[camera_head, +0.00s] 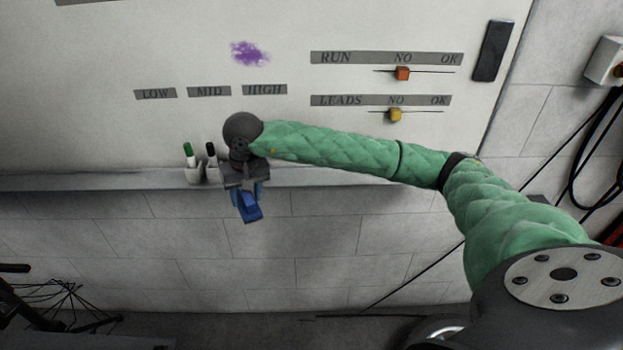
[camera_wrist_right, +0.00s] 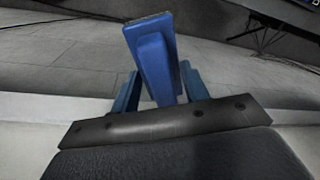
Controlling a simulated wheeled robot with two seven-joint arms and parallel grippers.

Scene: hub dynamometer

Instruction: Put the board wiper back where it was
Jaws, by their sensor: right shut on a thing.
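My right gripper (camera_head: 246,190) is in front of the whiteboard's ledge, pointing down and shut on a blue block, which I take to be the board wiper (camera_head: 250,212). In the right wrist view the wiper (camera_wrist_right: 154,62) stands out between the two blue fingers of the gripper (camera_wrist_right: 160,88), with a thin grey edge at its far end. The wiper hangs just in front of and below the ledge (camera_head: 330,176), apart from the board. The whiteboard (camera_head: 150,45) carries a purple smudge (camera_head: 249,53). My left gripper is not in view.
Green and black markers stand in white holders (camera_head: 194,173) on the ledge, close left of my gripper. LOW, MID and HIGH labels and two sliders, with orange (camera_head: 402,73) and yellow (camera_head: 395,115) knobs, are on the board. A dark rectangular pad (camera_head: 493,51) is at its upper right. The ledge's right part is clear.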

